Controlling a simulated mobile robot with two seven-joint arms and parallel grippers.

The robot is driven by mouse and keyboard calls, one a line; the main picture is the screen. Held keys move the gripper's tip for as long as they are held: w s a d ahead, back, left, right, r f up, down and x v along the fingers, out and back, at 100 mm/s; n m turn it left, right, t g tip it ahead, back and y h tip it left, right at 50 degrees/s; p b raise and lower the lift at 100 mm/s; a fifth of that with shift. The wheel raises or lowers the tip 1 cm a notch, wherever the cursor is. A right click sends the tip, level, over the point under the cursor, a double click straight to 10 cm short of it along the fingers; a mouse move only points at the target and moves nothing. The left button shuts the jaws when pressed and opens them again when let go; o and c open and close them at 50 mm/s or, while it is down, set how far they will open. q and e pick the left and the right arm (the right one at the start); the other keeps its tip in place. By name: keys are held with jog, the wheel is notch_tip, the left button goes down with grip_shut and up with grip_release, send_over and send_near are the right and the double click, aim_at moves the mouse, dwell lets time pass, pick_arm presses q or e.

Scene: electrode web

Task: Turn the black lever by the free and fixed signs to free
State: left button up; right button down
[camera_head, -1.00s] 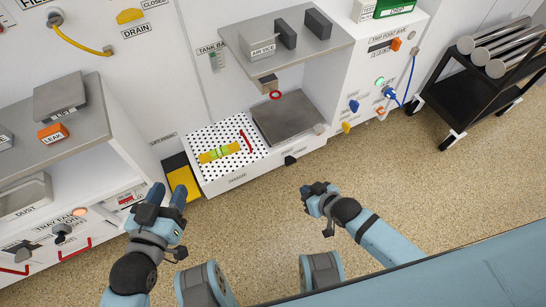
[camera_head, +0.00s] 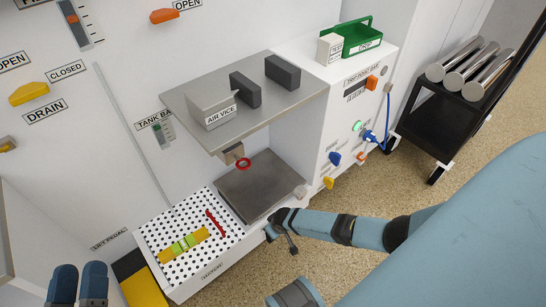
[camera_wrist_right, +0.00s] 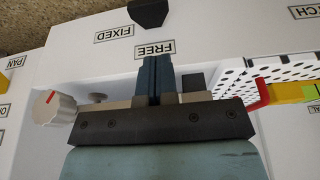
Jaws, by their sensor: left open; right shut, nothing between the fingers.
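The black lever (camera_wrist_right: 150,13) shows at the top of the right wrist view, beside the FIXED sign (camera_wrist_right: 114,34) and the FREE sign (camera_wrist_right: 155,50), which appear upside down. My right gripper (camera_wrist_right: 155,65) is shut and empty. Its fingertips are near the FREE sign and apart from the lever in that picture. In the head view my right gripper (camera_head: 272,230) is at the front of the white bench, and I cannot make out the lever there. My left gripper (camera_head: 78,285) is open and empty at the lower left, away from the bench.
A perforated tray (camera_head: 160,236) holds a yellow-green level (camera_head: 185,245) and a red bar (camera_head: 215,222). A grey plate (camera_head: 260,188) lies beside it under a shelf (camera_head: 290,100). A grey knob (camera_wrist_right: 52,107) is left of my right gripper in the wrist view.

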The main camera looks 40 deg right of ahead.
jog(key=b+x, duration=0.2)
jog(key=x, duration=0.1)
jog(key=b+x, duration=0.2)
jog(key=x, duration=0.1)
jog(key=b+x, duration=0.2)
jog(key=x, duration=0.2)
jog(key=shift+s+f, duration=0.15)
jog(key=shift+s, duration=0.25)
pick_arm(q)
notch_tip(320, 180, down, 10)
jog(key=w+m+g, duration=0.1)
jog(key=g, duration=0.2)
jog(key=shift+d+m+b, duration=0.15)
jog(key=shift+m+b, duration=0.25)
pick_arm(e)
jog(key=shift+f, duration=0.4)
pick_arm(q)
jog(key=shift+w+r, duration=0.1)
jog(key=shift+r, duration=0.05)
pick_arm(e)
jog(key=shift+a+h, duration=0.1)
jog(key=shift+h, duration=0.2)
pick_arm(q)
jog(key=shift+a, duration=0.65)
pick_arm(e)
jog(key=shift+f, duration=0.1)
